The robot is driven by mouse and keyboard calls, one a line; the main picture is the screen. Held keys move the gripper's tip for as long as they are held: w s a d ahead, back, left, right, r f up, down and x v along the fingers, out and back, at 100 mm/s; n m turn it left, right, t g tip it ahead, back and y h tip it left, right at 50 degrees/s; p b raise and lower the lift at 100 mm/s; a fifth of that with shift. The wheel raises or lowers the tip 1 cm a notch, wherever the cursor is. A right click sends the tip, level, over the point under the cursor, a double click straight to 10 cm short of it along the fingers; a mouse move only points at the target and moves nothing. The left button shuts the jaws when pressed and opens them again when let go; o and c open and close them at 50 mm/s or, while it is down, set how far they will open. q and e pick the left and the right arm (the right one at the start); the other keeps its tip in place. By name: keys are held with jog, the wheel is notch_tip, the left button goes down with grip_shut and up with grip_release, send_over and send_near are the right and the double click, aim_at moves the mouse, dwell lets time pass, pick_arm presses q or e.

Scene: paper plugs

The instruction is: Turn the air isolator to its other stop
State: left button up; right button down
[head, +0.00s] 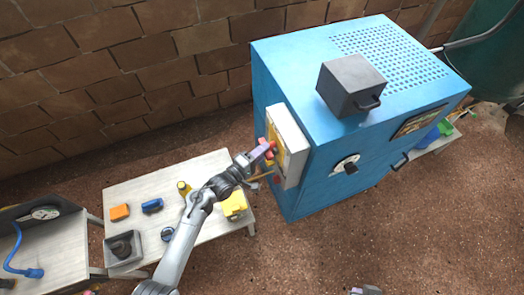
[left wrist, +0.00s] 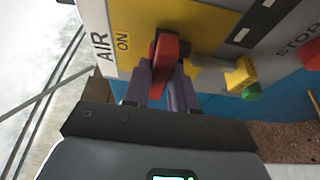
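The air isolator's red handle (left wrist: 168,50) is on a yellow plate marked AIR and ON in the left wrist view. In the head view, the red handle (head: 270,152) is on the panel at the blue cabinet's left side. My left gripper (left wrist: 162,82) has one finger on each side of the handle and looks shut on it. In the head view, my left gripper (head: 262,155) reaches the panel from the left. Part of my right gripper (head: 367,290) shows at the bottom edge; its finger gap is unclear.
The blue cabinet (head: 290,90) carries a grey box (head: 350,85) on top. A green button (left wrist: 251,92) and a STOP label are right of the isolator. A bench (head: 150,185) with small items stands left, beside another table (head: 55,255). The front ground is clear.

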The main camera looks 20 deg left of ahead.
pick_arm(q)
grip_shut()
jog(key=shift+w+a+f+m+g+h+b, duration=0.15)
jog(key=shift+m+h+b, duration=1.75)
jog(key=shift+m, duration=1.85)
jog(key=shift+f+m+g+h+b, duration=0.15)
jog(key=shift+m+h+b, duration=1)
jog(key=shift+m+b, duration=2.05)
jog(key=shift+w+a+m+g+h+b, duration=0.15)
jog(key=shift+m+h+b, duration=1.45)
jog(key=shift+m, duration=2.75)
jog(key=shift+s+d, duration=0.1)
jog(key=shift+r, duration=0.1)
